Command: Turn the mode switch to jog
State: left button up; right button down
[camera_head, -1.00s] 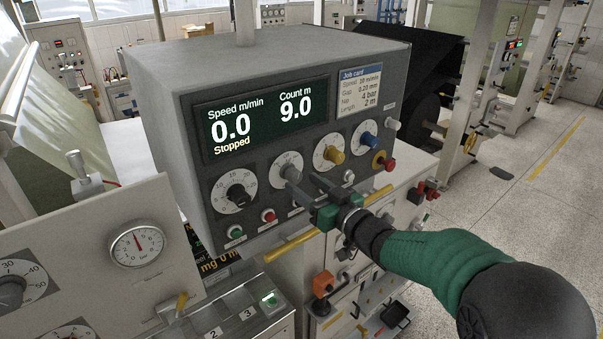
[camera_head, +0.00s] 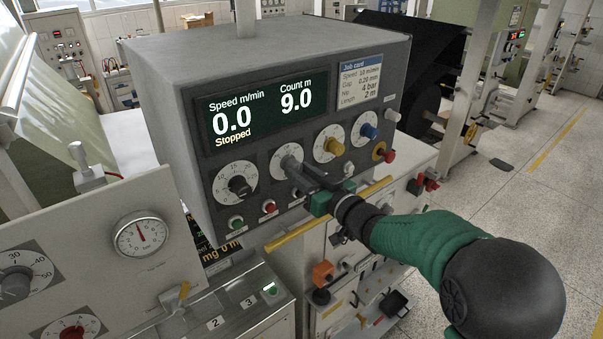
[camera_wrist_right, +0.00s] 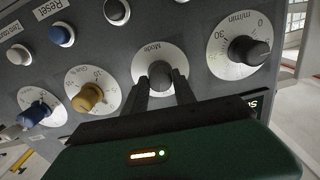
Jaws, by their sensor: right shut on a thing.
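The mode switch is a grey knob on a pale round dial (camera_head: 287,155) on the front of the grey control box (camera_head: 270,60). It also shows in the right wrist view (camera_wrist_right: 159,72), where the word "Mode" reads on its dial. My right gripper (camera_head: 300,178) reaches the dial from the lower right. Its two dark fingers (camera_wrist_right: 161,92) are shut on the knob, one on each side. The fingers and knob hide part of the dial, so I cannot read the knob's position. My left gripper is not in view.
A black speed knob (camera_head: 238,186) is left of the mode switch, and yellow (camera_head: 335,148) and blue (camera_head: 368,131) knobs are to its right. Green (camera_head: 236,222) and red (camera_head: 269,206) buttons sit below. The screen (camera_head: 255,117) reads 0.0, "Stopped". A yellow rail (camera_head: 290,228) runs beneath.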

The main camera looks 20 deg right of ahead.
jog(key=shift+f+n+b, duration=0.2)
jog(key=shift+n+b, duration=0.3)
jog(key=shift+b, duration=0.3)
jog(key=shift+n+b, duration=5.5)
jog(key=shift+b, duration=0.15)
jog(key=c, duration=1)
grip_release()
jog(key=shift+r, duration=0.15)
